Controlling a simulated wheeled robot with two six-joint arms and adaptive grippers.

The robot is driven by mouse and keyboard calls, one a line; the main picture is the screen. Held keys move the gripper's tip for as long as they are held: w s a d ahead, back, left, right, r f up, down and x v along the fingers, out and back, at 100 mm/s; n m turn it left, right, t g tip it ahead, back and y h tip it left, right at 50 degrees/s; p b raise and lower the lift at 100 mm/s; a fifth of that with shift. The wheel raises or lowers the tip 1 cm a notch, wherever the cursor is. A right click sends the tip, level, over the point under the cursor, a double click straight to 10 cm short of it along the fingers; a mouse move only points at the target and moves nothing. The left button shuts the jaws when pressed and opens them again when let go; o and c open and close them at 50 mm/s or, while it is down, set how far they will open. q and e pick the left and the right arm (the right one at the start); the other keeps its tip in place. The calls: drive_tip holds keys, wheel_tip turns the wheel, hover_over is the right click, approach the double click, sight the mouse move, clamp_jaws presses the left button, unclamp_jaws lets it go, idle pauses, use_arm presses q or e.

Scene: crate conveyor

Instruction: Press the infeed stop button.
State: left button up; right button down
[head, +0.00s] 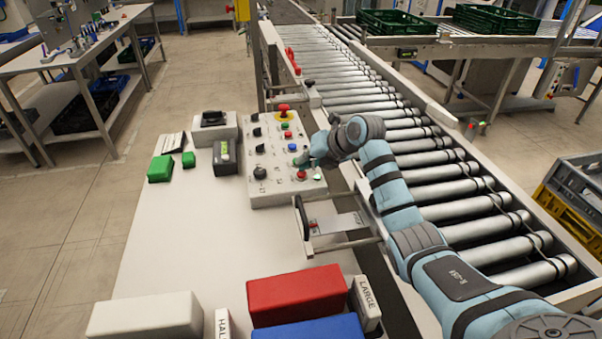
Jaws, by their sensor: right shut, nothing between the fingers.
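A pale control panel (270,185) stands on the white table beside the roller conveyor. It carries black knobs, coloured buttons and a red mushroom button on a yellow base (284,112). Two smaller red buttons show, an upper one (288,134) and a lower one (301,175). The labels are too small to read, so I cannot tell which is the infeed stop. My right gripper (304,161) is shut and empty over the panel's right side, close above the lower red button. It hides part of the panel, and I cannot tell whether it touches. My left gripper is out of view.
The roller conveyor (440,175) runs along the right, under my right arm. A bracket with a black handle (301,217) stands just in front of the panel. Red (297,294), blue and white blocks lie at the table's near end. The table's middle (190,235) is clear.

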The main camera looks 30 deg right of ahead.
drive_tip(key=shift+f, duration=0.5)
idle(0.4)
drive_tip(key=shift+r, duration=0.15)
drive_tip(key=shift+r+p, duration=0.65)
drive_tip(key=shift+r, duration=0.1)
drive_tip(key=shift+r, duration=0.1)
wheel_tip(320, 180, up, 5)
drive_tip(key=p, duration=0.4)
drive_tip(key=shift+p, duration=0.3)
idle(0.4)
